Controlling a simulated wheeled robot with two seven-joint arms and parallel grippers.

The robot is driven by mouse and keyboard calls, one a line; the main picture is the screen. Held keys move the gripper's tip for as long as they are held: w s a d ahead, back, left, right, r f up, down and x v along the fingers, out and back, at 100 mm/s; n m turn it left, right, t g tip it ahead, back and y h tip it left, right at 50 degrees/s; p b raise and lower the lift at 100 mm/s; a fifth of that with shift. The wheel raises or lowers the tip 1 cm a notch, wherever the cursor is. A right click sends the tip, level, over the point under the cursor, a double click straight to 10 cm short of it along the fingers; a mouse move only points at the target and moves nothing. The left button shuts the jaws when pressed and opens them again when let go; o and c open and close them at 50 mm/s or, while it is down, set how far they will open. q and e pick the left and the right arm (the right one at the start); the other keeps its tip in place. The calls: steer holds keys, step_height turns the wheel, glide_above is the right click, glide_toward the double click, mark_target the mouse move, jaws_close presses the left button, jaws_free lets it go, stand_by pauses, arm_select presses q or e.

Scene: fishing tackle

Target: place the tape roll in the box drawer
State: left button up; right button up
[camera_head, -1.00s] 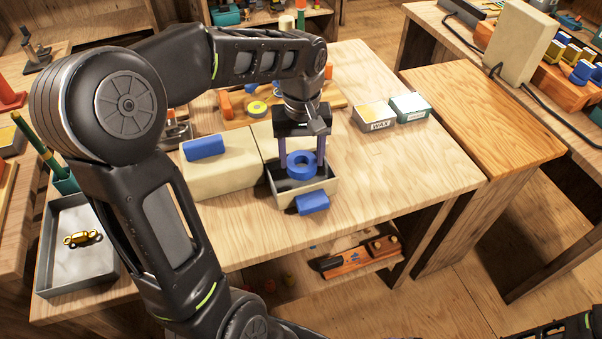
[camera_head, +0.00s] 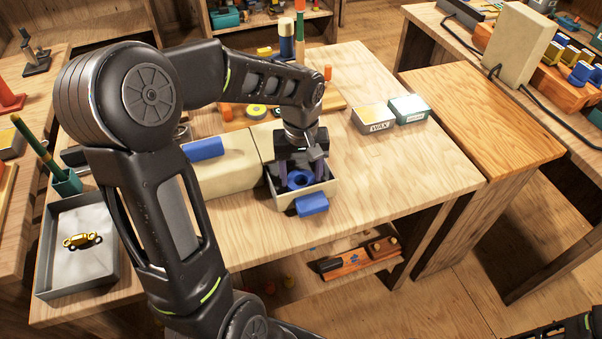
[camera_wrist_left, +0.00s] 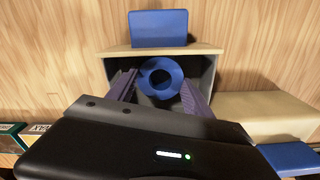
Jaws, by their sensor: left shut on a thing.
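The blue tape roll (camera_head: 300,179) is between the fingers of my left gripper (camera_head: 297,181), which is shut on it. The roll is down inside the open box drawer (camera_head: 326,191), below the level of its rim as far as I can tell. In the left wrist view the roll (camera_wrist_left: 161,78) shows as a ring between the two purple fingers of the gripper (camera_wrist_left: 160,85), with the drawer walls (camera_wrist_left: 208,72) around it. The drawer has a blue handle (camera_head: 312,204) at its front. Whether the roll touches the drawer floor is hidden.
The cream box (camera_head: 225,180) with another blue handle (camera_head: 203,149) stands left of the open drawer. A wax box (camera_head: 374,117) and a teal box (camera_head: 410,108) lie to the right. A grey tray (camera_head: 78,250) holds a gold lure. The table right of the drawer is clear.

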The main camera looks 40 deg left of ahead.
arm_select(q)
steer(key=shift+f, duration=0.2)
steer(key=o, duration=1.4)
steer(key=shift+c, duration=0.2)
steer(key=shift+r, duration=0.2)
step_height(320, 180, up, 12)
